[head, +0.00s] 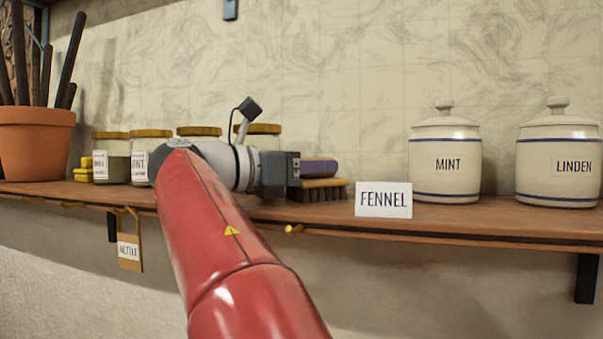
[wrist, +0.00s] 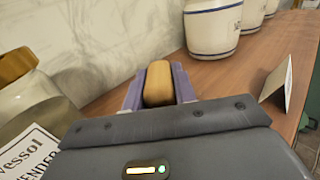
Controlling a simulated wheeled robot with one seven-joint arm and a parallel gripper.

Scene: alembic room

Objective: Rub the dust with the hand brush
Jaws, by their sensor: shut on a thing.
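The hand brush (head: 322,190) has a tan wooden back and dark bristles that point down. In the head view it is at the shelf, left of the FENNEL card, with its bristles at or just above the board; I cannot tell if they touch. My gripper (head: 318,168), with purple fingers, is shut on it. The wrist view shows the brush's rounded wooden back (wrist: 158,84) between the two fingers of my gripper (wrist: 157,78). I cannot make out any dust in either view. My arm hides part of the shelf.
The wooden shelf (head: 480,222) holds a FENNEL card (head: 384,199), a MINT jar (head: 446,160) and a LINDEN jar (head: 558,155) to the right. Glass jars (head: 117,160) and a terracotta pot (head: 38,145) stand left. A NETTLE tag (head: 128,252) hangs below. The wall is close behind.

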